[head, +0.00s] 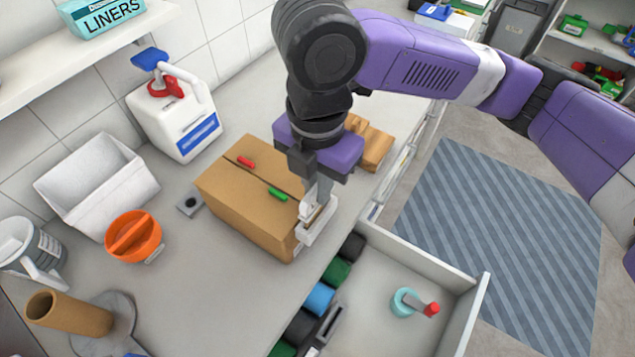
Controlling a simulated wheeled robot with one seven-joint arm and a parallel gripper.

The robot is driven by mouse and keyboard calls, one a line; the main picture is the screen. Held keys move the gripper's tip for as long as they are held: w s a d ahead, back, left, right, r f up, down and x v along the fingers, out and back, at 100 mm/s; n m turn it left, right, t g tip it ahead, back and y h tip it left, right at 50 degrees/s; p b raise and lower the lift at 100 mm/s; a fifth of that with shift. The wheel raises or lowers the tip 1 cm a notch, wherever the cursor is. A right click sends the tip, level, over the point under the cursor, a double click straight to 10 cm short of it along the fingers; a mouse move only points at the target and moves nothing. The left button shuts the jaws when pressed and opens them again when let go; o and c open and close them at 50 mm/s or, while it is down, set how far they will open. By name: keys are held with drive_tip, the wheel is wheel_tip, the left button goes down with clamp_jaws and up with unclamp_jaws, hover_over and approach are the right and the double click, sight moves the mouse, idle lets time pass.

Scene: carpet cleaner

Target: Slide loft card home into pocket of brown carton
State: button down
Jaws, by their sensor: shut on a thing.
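The brown carton (240,210) stands on the grey counter, closed, with a seam along its top. A white pocket (312,236) is on its right-hand face, close to the counter's edge. My gripper (316,200) points down at this face and is shut on a small white card (307,208), taken to be the loft card. The card is at the pocket's upper opening; my fingers hide part of it, and I cannot tell how far it is inside. Any writing on the card is unreadable.
A red piece (246,162) and a green piece (278,194) lie on the carton. Wooden blocks (376,150) sit behind my gripper. An open drawer (385,300) with coloured rolls is below, front right. A white bin (95,185), orange tub (133,236) and white jug (178,118) stand left.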

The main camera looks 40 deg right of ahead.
drive_tip(key=shift+f+b, duration=1.2)
drive_tip(key=shift+f, duration=0.5)
drive_tip(key=c, duration=1.4)
unclamp_jaws()
drive_tip(key=shift+r, duration=3.95)
